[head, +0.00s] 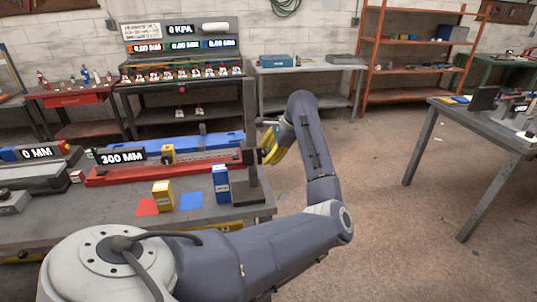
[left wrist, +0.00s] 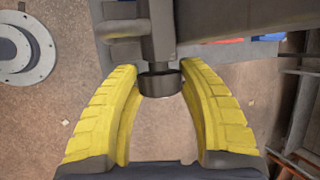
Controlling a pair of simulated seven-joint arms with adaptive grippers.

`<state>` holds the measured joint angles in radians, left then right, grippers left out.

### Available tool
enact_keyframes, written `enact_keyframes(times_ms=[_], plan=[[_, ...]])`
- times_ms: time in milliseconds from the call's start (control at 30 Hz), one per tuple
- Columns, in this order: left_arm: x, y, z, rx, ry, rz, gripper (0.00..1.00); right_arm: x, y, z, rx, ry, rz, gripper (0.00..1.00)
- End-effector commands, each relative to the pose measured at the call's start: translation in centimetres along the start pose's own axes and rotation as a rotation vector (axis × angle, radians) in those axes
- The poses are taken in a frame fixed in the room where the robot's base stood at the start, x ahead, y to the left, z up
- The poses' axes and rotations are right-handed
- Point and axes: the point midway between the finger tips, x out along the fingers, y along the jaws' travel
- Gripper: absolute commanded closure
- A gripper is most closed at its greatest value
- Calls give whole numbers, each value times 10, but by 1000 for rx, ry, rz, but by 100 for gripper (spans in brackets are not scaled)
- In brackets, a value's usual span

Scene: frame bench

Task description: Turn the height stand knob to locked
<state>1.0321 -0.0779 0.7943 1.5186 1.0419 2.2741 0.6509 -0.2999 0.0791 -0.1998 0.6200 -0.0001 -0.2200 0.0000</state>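The height stand is a dark upright post (head: 249,140) on a flat foot at the bench's right end. Its knob is a small dark round cap (left wrist: 160,84) on a grey stem in the left wrist view. My left gripper (head: 267,148) has yellow fingers and is just right of the post. In the left wrist view the left gripper (left wrist: 159,76) is open, with one finger on each side of the knob. The gaps beside the knob are small, and I cannot tell whether either finger touches it. No lock marking is readable. My right gripper is not in view.
On the bench (head: 110,222) are a red rail (head: 125,176), a 300 MM display (head: 123,157), a yellow block (head: 163,196) and a blue block (head: 221,184) close to the stand. Floor to the right (head: 400,240) is clear up to a grey table (head: 490,125).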

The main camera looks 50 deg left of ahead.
Motion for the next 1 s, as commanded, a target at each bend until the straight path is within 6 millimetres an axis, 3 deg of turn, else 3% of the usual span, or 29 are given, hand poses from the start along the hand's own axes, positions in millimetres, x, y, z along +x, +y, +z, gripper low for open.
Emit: enact_keyframes(times_ms=[33, 233, 967, 1000], plan=[[0, 0, 0, 0, 0, 0, 68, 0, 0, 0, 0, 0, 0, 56], [0, 0, 0, 0, 0, 0, 91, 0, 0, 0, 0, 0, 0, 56], [0, -1, 0, 54, -1, 130, 91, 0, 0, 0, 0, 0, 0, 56], [0, -1, 0, 54, -1, 130, 60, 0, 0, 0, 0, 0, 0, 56]])
